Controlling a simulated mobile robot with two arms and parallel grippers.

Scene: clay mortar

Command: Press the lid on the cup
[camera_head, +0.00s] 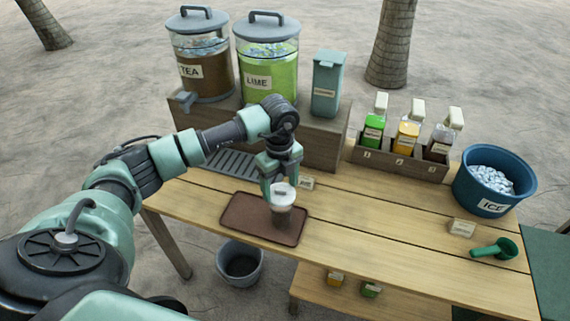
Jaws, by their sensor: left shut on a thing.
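A cup (281,213) stands on the brown tray (240,228) on the wooden table. Its lower part looks clear, with the tray's brown showing through or a brown drink inside. A white round lid (283,190) sits at the cup's top; I cannot tell whether it is fully seated. My left gripper (280,182) reaches down from above and behind, shut on the lid. Its fingers are partly hidden by the lid. My right gripper is not in view.
TEA (205,75) and LIME (268,75) dispensers and a teal container (326,85) stand behind. Labelled bottles (407,138) sit in a rack at back right. An ice bucket (470,190) and green scoop (495,249) are at right. The table's front middle is clear.

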